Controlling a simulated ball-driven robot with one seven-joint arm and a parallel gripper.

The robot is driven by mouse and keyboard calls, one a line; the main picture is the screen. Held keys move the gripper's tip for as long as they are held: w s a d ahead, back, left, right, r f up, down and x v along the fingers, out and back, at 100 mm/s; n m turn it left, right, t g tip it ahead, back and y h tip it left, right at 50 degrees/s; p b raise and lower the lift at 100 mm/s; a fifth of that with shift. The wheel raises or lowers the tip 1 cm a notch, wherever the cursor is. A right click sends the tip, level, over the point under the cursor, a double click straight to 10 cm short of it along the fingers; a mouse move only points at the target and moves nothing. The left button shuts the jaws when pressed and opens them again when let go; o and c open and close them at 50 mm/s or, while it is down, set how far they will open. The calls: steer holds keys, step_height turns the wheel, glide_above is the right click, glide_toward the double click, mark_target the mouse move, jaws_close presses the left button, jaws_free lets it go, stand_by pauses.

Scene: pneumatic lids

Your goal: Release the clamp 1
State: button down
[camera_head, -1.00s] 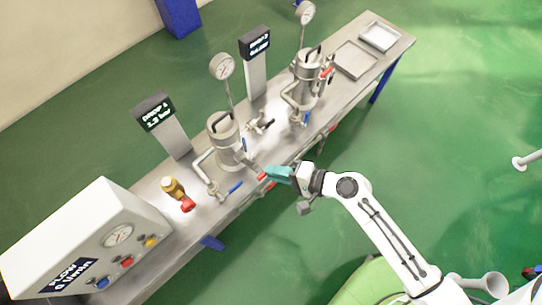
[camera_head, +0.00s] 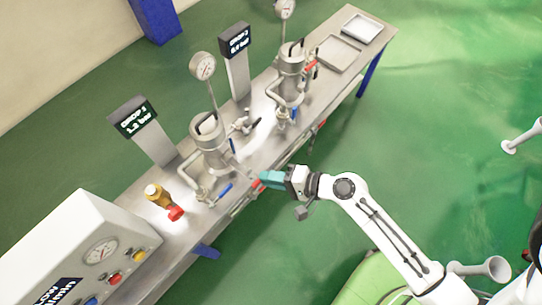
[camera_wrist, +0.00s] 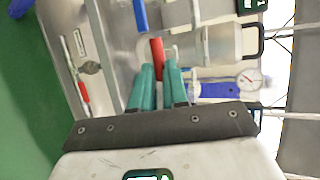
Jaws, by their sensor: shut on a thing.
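The nearer steel vessel (camera_head: 209,143) stands upright on the bench beside the display reading DROP 1. A red lever (camera_head: 256,184), apparently of clamp 1, sticks out on its front right side. My gripper (camera_head: 262,180) has teal fingers and reaches this lever from the right. In the wrist view the fingertips (camera_wrist: 160,70) are shut on the end of the red lever (camera_wrist: 157,50). Most of the lever shows beyond the fingertips. The vessel's grey side and black lid handle (camera_wrist: 258,42) also show there. The clamp's joint is partly hidden.
A blue-handled valve (camera_head: 224,192) sits just left of the lever. A brass and red fitting (camera_head: 160,198), gauge (camera_head: 203,66) and display post (camera_head: 140,124) stand nearby. A second vessel (camera_head: 291,70) and trays (camera_head: 338,52) are farther along.

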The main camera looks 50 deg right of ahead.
steer(key=c, duration=1.4)
jaws_free()
steer(key=shift+s+f, duration=0.3)
steer(key=shift+f, duration=0.25)
steer(key=v, duration=1)
steer(key=shift+s+d+r, duration=0.2)
steer(key=shift+r, duration=0.2)
steer(key=shift+a, duration=0.1)
step_height(320, 180, up, 6)
steer(key=d+n+g+h+p, duration=0.1)
steer(key=n+g+h+p, duration=0.4)
steer(key=n+g, duration=0.6)
steer(key=n+p, duration=0.2)
steer(key=n, duration=0.1)
steer(key=shift+s+d+r+n+g+h, duration=0.2)
steer(key=shift+s+n+g+h, duration=0.1)
steer(key=shift+s+h, duration=0.1)
